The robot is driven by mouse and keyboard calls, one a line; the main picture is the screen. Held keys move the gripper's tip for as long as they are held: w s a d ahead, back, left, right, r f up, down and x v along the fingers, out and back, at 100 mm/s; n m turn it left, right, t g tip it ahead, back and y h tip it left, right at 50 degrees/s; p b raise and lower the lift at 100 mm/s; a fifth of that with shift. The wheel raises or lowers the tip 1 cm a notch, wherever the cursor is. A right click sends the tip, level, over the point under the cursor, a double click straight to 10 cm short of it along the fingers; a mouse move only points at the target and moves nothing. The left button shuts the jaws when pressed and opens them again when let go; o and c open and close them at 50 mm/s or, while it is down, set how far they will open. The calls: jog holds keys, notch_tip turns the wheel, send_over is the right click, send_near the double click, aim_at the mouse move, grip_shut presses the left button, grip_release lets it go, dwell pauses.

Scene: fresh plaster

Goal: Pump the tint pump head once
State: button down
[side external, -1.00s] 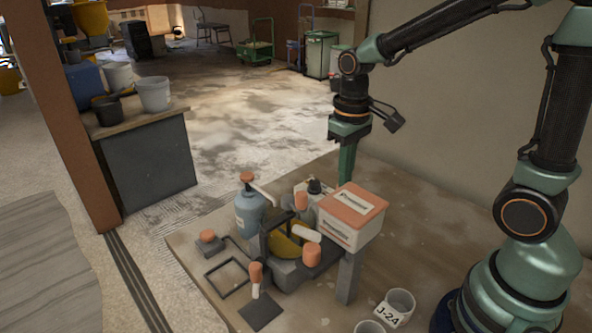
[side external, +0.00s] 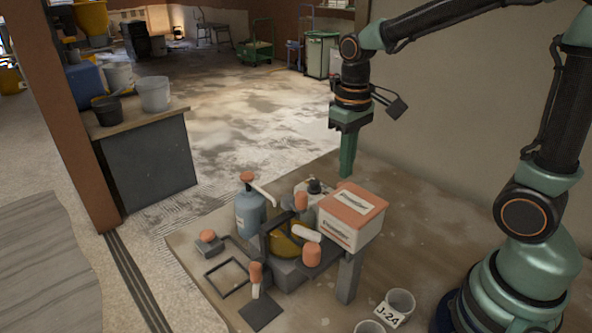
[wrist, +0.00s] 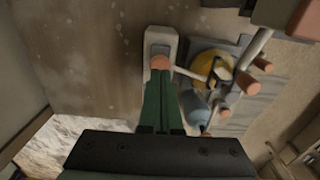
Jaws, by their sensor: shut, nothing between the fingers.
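A blue bottle (side external: 250,213) stands upright among the objects on the table, topped by an orange pump head (side external: 247,177) with a white spout pointing right. The bottle also shows in the wrist view (wrist: 195,107). My gripper (side external: 346,172) is shut and empty, pointing down, above and behind the orange-lidded box and well right of the pump head. In the wrist view its fingertips (wrist: 161,74) overlap an orange round piece (wrist: 160,62) on a pale block; I cannot tell whether they touch or which part this is.
The white box (side external: 352,232) with an orange lid stands just right of the bottle group. Pale cups (side external: 397,307) stand at the front. The table right of the box is mostly clear.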

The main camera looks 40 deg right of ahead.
jog(key=shift+r, duration=2.75)
jog(key=shift+s+a+r+t, duration=0.15)
jog(key=shift+s+r+t, duration=0.05)
jog(key=shift+s+t, duration=1.15)
jog(key=shift+s+a+r+t, duration=0.1)
jog(key=shift+s+r+t, duration=0.1)
jog(key=shift+s+t, duration=1.1)
jog(key=shift+w, duration=0.15)
